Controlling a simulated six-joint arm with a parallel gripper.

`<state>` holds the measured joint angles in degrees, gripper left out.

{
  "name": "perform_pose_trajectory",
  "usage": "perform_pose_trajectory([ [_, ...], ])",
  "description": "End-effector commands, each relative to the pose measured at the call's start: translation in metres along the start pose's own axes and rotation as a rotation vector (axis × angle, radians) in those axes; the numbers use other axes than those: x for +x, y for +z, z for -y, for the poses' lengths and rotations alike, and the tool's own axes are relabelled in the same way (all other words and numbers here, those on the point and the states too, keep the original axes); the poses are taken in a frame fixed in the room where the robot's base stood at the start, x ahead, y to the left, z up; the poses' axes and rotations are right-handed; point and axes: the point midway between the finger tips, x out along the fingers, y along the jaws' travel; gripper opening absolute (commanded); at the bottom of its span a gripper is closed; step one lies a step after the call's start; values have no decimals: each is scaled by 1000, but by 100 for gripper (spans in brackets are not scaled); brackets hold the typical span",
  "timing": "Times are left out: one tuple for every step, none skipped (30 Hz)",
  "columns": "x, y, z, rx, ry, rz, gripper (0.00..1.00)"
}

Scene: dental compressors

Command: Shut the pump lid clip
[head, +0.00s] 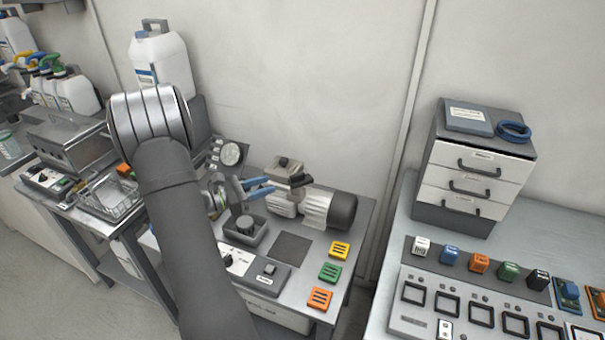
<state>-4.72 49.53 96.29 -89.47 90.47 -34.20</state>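The pump (315,207) lies on the middle bench, with a pale ribbed body and a dark rounded end at right. A small dark piece (299,181) stands up on a brownish part at the pump's top; it may be the lid clip, but it is too small to tell whether it is shut. My gripper (272,185) has two blue fingers pointing right, with a narrow gap between them and nothing visible in it. It is just left of the dark piece and seems apart from it. My arm hides part of the bench at left.
A control box (255,268) and yellow, green and orange blocks (330,273) lie in front. A round gauge (231,154) stands behind. A drawer unit (474,170) stands on the right bench.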

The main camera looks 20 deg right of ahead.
Motion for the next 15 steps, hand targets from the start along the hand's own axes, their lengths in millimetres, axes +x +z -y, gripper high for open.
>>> perform_pose_trajectory([
  [13, 0, 1, 0, -4, 0, 35],
  [20, 0, 1, 0, -5, -1, 35],
  [29, 0, 1, 0, -5, 0, 35],
  [36, 0, 1, 0, -5, -1, 35],
  [42, 0, 1, 0, -5, -2, 35],
  [51, 0, 1, 0, -5, -1, 35],
  [58, 0, 1, 0, -5, -1, 35],
  [64, 0, 1, 0, -5, -1, 35],
  [72, 0, 1, 0, -4, -2, 35],
  [79, 0, 1, 0, -5, -2, 35],
  [84, 0, 1, 0, -5, -1, 35],
  [92, 0, 1, -1, -4, -1, 35],
  [97, -1, 1, -1, -4, -2, 35],
  [101, -1, 1, -1, -3, -2, 35],
  [107, 0, 1, -1, -3, -1, 35],
])
